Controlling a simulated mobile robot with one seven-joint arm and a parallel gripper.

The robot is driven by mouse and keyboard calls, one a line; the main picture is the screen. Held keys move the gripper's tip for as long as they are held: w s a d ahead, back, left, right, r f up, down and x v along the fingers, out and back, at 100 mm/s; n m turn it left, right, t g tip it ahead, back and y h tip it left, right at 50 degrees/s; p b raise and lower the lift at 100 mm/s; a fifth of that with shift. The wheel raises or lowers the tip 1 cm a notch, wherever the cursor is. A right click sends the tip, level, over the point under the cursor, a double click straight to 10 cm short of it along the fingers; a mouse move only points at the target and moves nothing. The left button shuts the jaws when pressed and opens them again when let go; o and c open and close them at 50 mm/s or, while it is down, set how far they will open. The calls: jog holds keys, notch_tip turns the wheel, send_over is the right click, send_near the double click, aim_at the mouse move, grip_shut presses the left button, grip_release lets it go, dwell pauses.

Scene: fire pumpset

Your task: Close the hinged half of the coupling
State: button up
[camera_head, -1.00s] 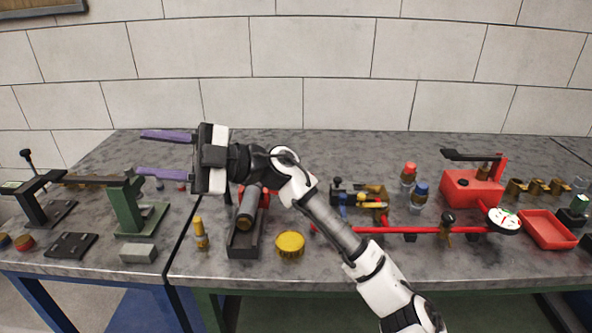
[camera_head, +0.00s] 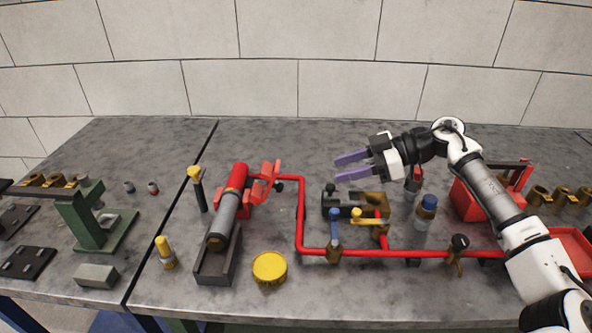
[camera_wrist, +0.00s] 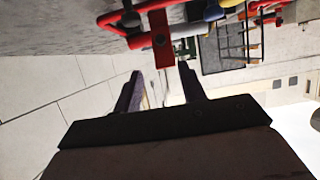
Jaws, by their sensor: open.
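The red coupling (camera_head: 236,190) sits around a grey and red pipe on the left part of the bench. Its hinged half (camera_head: 265,183) stands open, tilted up to the right of the pipe. A red flap, which looks like this half, shows in the wrist view (camera_wrist: 162,42), beyond the fingertips and roughly between them. My gripper (camera_head: 338,167) is open and empty. Its purple fingers point left, raised above the bench, to the right of the hinged half and clear of it. The fingers also show in the wrist view (camera_wrist: 158,80).
A red pipe line (camera_head: 300,220) with blue and yellow valve handles runs right of the coupling. A yellow-topped post (camera_head: 198,188) stands left of it. A yellow cap (camera_head: 269,268) and a blue-capped bottle (camera_head: 425,212) stand nearby. The back bench strip is clear.

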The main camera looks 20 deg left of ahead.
jog(key=shift+a+f, duration=0.1)
jog(key=shift+a, duration=0.05)
jog(key=p, duration=0.3)
send_near(270, 184)
jog(key=a+f, duration=0.5)
jog(key=a, duration=0.1)
jog(key=shift+w+f, duration=0.35)
jog(key=shift+f, duration=0.05)
jog(key=shift+c, duration=0.2)
grip_shut()
